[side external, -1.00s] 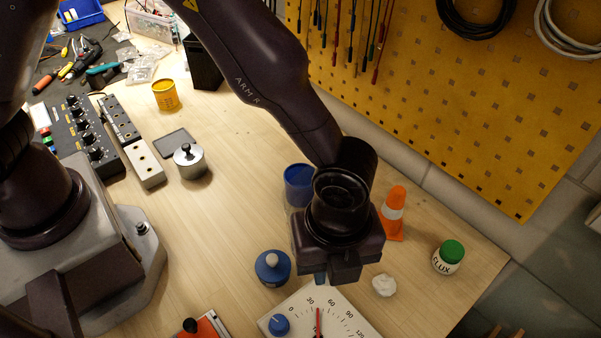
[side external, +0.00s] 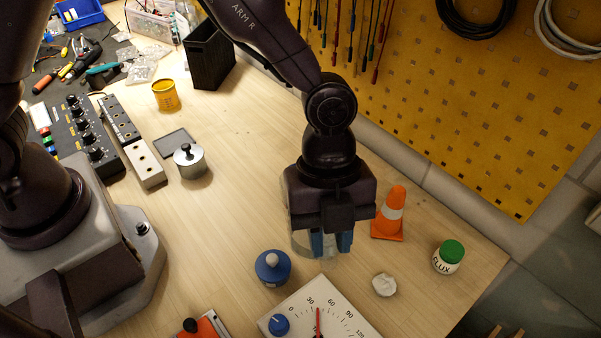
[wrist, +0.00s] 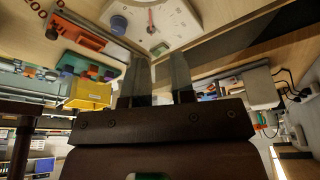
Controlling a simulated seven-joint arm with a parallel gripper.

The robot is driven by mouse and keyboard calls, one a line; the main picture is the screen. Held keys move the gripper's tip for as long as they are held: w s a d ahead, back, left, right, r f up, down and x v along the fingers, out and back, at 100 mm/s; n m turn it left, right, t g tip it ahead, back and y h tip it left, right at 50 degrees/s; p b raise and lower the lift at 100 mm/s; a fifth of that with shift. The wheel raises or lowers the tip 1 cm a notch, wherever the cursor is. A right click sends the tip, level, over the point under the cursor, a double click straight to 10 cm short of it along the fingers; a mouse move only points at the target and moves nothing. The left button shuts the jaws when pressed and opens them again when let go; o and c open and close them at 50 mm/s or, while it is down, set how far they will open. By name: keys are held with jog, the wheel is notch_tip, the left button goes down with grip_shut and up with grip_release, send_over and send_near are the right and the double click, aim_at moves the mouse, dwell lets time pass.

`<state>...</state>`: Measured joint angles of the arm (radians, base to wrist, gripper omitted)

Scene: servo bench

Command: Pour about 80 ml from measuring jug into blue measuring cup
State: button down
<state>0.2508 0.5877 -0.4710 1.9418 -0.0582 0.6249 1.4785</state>
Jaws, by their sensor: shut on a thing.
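My gripper (side external: 331,243) points down over the right part of the bench. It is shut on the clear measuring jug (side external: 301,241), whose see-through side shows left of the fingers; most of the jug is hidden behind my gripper. Its liquid level cannot be read. The blue measuring cup is hidden now, behind my gripper and wrist in the side view. In the wrist view the two fingers (wrist: 160,82) show, but the jug cannot be made out clearly.
An orange cone (side external: 389,214) stands close right of my gripper. A blue bottle (side external: 272,268) with a pale knob and a white dial box (side external: 345,312) are in front. A green-lidded flux jar (side external: 449,257) and a crumpled white lump (side external: 384,285) lie right.

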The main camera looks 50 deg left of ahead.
jog(key=w+a+r+g+h, duration=0.2)
jog(key=w+a+g+h, duration=0.1)
jog(key=a+h, duration=0.3)
jog(key=shift+w+r+g, duration=0.25)
jog(key=shift+r+g, duration=0.05)
jog(key=shift+r, duration=0.1)
dwell(0.3)
jog(key=shift+a+f+h, duration=0.15)
jog(key=shift+a+h, duration=0.05)
jog(key=shift+h, duration=0.1)
jog(key=shift+w+a+g+h, duration=0.45)
jog(key=shift+a+g+h, duration=0.05)
jog(key=shift+a+h, duration=0.2)
dwell(0.8)
jog(key=shift+w+a+r+g+h+p, duration=0.35)
jog(key=shift+a+r+h+p, duration=0.15)
jog(key=shift+a+r+h, duration=0.2)
dwell(2.1)
